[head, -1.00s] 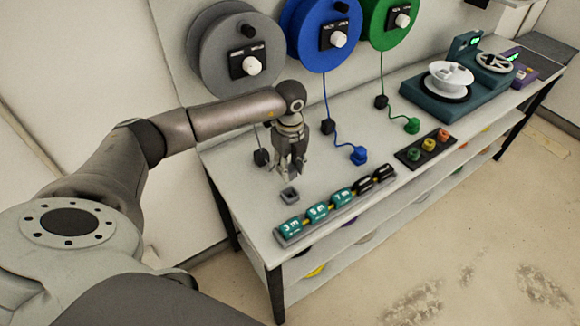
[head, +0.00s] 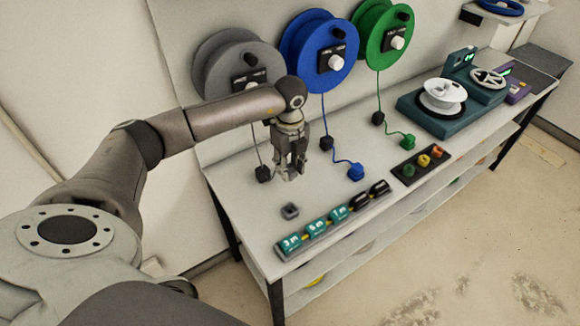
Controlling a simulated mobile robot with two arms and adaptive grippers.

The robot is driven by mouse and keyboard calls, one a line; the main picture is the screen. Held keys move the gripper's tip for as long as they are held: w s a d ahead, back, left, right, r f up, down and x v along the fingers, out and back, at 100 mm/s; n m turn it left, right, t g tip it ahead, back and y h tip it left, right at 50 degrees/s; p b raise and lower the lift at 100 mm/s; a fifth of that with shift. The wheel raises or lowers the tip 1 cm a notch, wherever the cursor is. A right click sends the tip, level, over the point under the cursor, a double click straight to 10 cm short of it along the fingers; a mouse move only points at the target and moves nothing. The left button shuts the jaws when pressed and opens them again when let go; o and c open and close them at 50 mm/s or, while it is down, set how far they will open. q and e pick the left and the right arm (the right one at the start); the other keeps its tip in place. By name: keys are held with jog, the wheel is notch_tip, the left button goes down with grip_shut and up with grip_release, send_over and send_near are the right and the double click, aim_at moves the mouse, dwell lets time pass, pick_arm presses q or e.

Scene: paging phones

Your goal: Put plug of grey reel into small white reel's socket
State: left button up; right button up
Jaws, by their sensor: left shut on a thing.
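My left gripper (head: 290,172) points down above the table, shut on the grey reel's plug, which is mostly hidden between the fingers. The grey reel (head: 220,62) hangs on the back panel at left, partly behind my arm. Its cable runs down to a black block (head: 263,174) just left of the gripper. A grey square piece with a dark hollow (head: 290,211) lies on the table below the gripper. The small white reel (head: 440,98) sits on a teal machine (head: 446,124) at the right; I cannot make out its socket. My right gripper is out of view.
A blue reel (head: 318,55) and a green reel (head: 378,38) hang alongside. The blue plug (head: 356,172) and green plug (head: 408,141) lie on the table with their cables. A labelled row of blocks (head: 316,228) and a button panel (head: 420,163) line the front edge.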

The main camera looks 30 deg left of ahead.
pick_arm(q)
jog(key=shift+r+p, duration=1.95)
jog(key=shift+r, duration=1.3)
